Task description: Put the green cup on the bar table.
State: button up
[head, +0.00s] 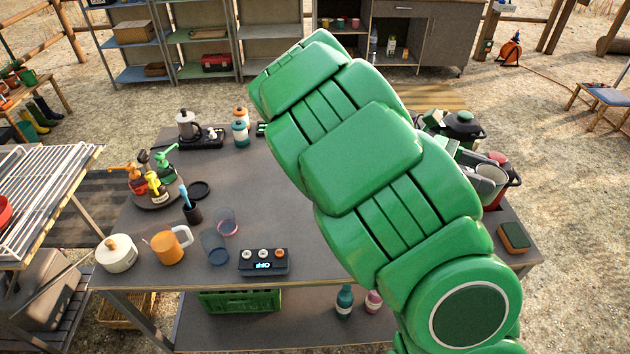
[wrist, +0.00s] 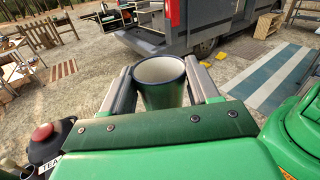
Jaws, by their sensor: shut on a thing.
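The green cup (wrist: 163,98) is upright between the two fingers of my gripper (wrist: 160,88) in the wrist view. It has a pale inside and a dark rim. My gripper is shut on its sides and holds it above the sandy ground. In the head view my large green arm covers the middle and right, and neither my gripper nor the cup shows. I cannot tell for sure which surface is the bar table. A grey table (head: 275,194) with many things on it stands in front of me in the head view.
On the grey table are an orange mug (head: 167,248), a white pot (head: 116,253), a black control box (head: 263,262) and a spray-bottle carousel (head: 155,195). A rack table (head: 45,200) stands at left. In the wrist view a grey van (wrist: 215,28) stands beyond the cup, with a striped mat (wrist: 268,85) at right.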

jog(key=w+a+r+n+t+h, duration=0.1)
jog(key=w+a+n+t+h, duration=0.2)
jog(key=w+t, duration=0.5)
jog(key=w+a+f+n+t, duration=0.4)
jog(key=w+f+n+t, duration=0.2)
jog(key=w+f, duration=0.6)
jog(key=shift+w+d+f, duration=0.45)
jog(key=shift+w+f, duration=1.45)
jog(key=shift+f, duration=0.1)
jog(key=shift+w+d+f, duration=0.5)
jog(key=shift+w+f, duration=1.45)
jog(key=shift+f, duration=0.05)
jog(key=shift+w+d+f, duration=0.45)
jog(key=shift+w+f, duration=1.45)
jog(key=shift+f, duration=1.6)
jog(key=o, duration=1.1)
